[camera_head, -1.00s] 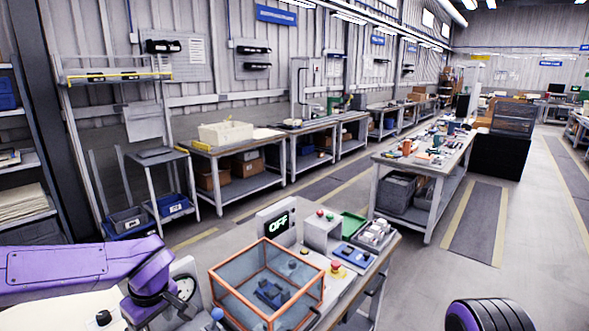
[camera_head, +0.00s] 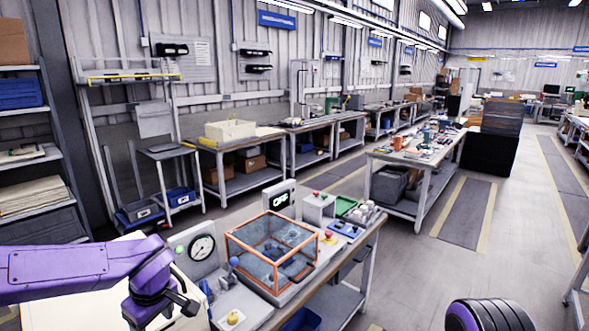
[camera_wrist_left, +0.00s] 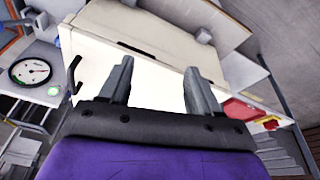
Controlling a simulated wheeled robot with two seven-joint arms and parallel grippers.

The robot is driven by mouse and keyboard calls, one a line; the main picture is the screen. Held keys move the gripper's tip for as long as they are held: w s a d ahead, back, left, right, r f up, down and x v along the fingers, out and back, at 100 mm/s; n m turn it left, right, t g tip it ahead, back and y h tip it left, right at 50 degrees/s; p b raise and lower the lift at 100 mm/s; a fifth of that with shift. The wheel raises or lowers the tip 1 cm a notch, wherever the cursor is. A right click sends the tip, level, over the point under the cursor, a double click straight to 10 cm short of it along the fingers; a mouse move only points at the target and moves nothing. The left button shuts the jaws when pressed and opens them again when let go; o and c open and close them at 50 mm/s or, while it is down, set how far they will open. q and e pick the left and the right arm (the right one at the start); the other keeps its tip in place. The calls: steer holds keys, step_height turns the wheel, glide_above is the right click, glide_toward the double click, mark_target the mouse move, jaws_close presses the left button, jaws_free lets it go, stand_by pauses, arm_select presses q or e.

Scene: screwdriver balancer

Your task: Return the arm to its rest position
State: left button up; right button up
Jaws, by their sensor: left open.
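My left arm, purple with a dark wrist, comes in from the left in the head view. Its gripper (camera_head: 182,303) hangs at the lower left, in front of the workbench. In the left wrist view, my left gripper (camera_wrist_left: 155,85) has its two grey fingers apart with nothing between them. Behind the fingers is a cream cabinet-like surface (camera_wrist_left: 125,55). My right gripper is not in view; only a dark, purple-trimmed round part of my body shows at the bottom right of the head view.
A shelf rack (camera_head: 40,150) stands at the left. The floor right of the bench is clear.

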arm_select(q)
steer(key=s+f+t+y+b, duration=0.1)
steer(key=s+f+t+b, duration=0.25)
steer(key=f, duration=0.95)
steer(key=s+f+t+y+b, duration=0.1)
steer(key=s+f+t+b, duration=0.2)
steer(key=f, duration=1)
steer(key=s+f+m+g+b, duration=0.2)
steer(key=s+f+m+b, duration=0.1)
steer(key=s+f, duration=0.5)
steer(key=s+f+m+g+h+b, duration=0.1)
steer(key=s+f+m+g+b, duration=0.2)
steer(key=s+f, duration=0.5)
steer(key=s+a, duration=0.1)
steer(key=s, duration=0.4)
steer(key=shift+s+f+b, duration=0.25)
steer(key=shift+f+b, duration=0.15)
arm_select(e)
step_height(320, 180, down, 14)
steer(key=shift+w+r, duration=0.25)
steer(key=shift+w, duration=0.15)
